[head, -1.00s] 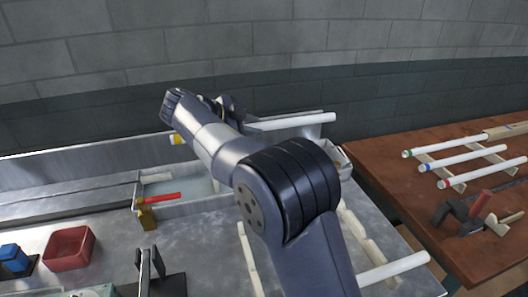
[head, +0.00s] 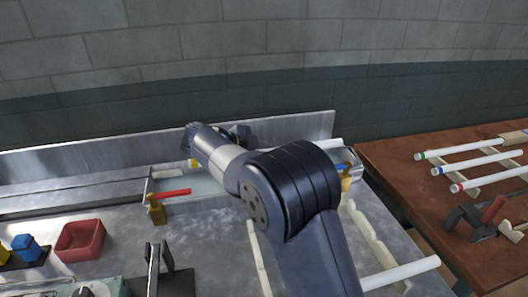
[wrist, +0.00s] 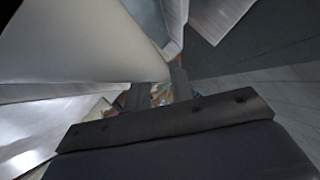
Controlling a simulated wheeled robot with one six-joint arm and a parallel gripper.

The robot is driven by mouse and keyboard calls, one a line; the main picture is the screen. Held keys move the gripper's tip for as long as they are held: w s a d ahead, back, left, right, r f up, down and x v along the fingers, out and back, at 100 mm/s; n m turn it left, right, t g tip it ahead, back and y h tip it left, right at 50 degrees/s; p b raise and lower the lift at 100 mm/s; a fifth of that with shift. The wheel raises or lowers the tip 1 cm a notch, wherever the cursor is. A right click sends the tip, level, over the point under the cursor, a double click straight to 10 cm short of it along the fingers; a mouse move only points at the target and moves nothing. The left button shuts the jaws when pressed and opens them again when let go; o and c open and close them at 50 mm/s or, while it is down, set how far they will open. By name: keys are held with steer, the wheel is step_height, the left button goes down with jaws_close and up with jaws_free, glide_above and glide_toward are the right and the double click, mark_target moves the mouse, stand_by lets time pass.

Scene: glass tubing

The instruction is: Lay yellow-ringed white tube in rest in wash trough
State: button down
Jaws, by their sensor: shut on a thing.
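The white tube (head: 325,145) shows on both sides of my arm in the head view, with a yellow ring (head: 194,163) near its left end. My gripper (head: 238,136) is shut on the tube's middle, mostly hidden behind my wrist. The tube lies lengthwise low over the wash trough (head: 212,203), near its back wall. The rest is hidden, so I cannot tell whether the tube touches it. In the wrist view, a pale surface fills the upper left; I cannot tell what it is.
A red-handled valve (head: 174,193) stands at the trough's left end and a blue-handled one (head: 345,168) at its right. A wooden rack with a white tube (head: 402,273) is in front right. A red dish (head: 80,240) sits left. Several ringed tubes lie on the brown table (head: 405,184).

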steer(key=shift+f+b, duration=0.6)
steer(key=shift+b, duration=0.25)
steer(key=shift+r, duration=0.1)
steer(key=c, duration=1.2)
jaws_free()
steer(key=shift+c, duration=0.2)
steer(key=shift+r, duration=0.1)
steer(key=r+p, duration=0.1)
steer(key=p, duration=0.2)
steer(key=shift+r, duration=0.3)
steer(key=b+v, duration=0.1)
steer(key=v, duration=1)
steer(key=shift+s+a, duration=0.3)
steer(key=shift+s, duration=0.05)
steer(key=shift+f, duration=0.1)
